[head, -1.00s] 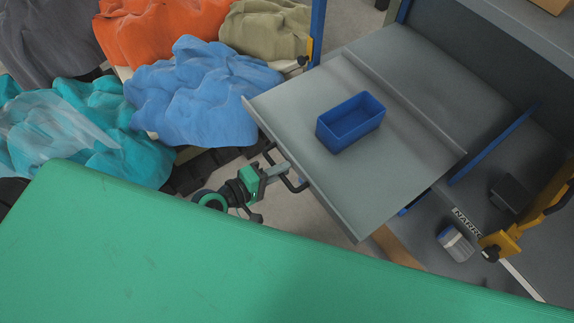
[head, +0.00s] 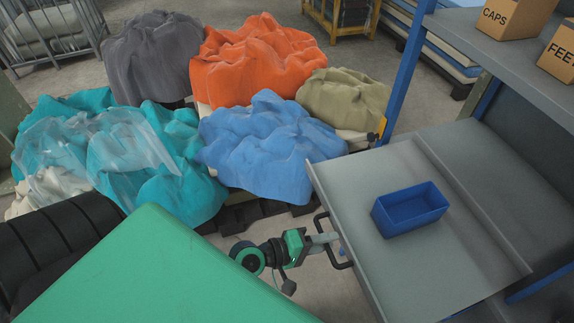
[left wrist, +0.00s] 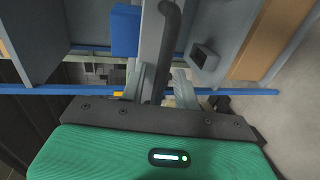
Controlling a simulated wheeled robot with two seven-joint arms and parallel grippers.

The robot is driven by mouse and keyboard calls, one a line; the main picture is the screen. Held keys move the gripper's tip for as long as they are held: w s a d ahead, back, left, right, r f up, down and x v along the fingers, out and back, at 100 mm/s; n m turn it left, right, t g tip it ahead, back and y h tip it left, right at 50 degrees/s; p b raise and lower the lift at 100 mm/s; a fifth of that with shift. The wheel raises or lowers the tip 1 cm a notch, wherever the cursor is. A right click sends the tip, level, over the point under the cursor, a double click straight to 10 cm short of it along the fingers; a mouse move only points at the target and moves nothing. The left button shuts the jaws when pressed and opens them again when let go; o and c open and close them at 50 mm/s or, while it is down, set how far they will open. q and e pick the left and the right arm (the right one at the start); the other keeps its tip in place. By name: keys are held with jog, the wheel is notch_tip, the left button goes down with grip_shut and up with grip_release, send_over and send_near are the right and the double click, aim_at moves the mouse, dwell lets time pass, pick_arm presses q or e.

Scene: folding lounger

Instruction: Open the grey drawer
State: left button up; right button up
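The grey drawer (head: 365,245) shows in the head view as a shallow grey tray standing out from the workbench. A dark bar handle (head: 322,222) is on its front edge. My left gripper (head: 332,240) is at this handle. In the left wrist view the dark handle bar (left wrist: 170,45) runs between the two grey fingers of my left gripper (left wrist: 160,82). Whether the fingers press on it is unclear. A blue bin (head: 410,209) stands on the grey tray. My right gripper is not in view.
Heaps of blue (head: 262,150), orange (head: 255,62) and teal (head: 150,165) cloth lie at the left and back, close to the drawer's corner. A blue post (head: 404,75) rises beside the drawer. Cardboard boxes (head: 510,18) stand on the upper shelf. Bare floor shows below the handle.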

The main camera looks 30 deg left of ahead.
pick_arm(q)
jog(key=b+v, duration=0.5)
jog(key=v, duration=0.8)
jog(key=shift+s+b, duration=0.15)
jog(key=shift+b, duration=0.2)
jog(key=shift+a+f, duration=0.1)
jog(key=shift+f, duration=0.05)
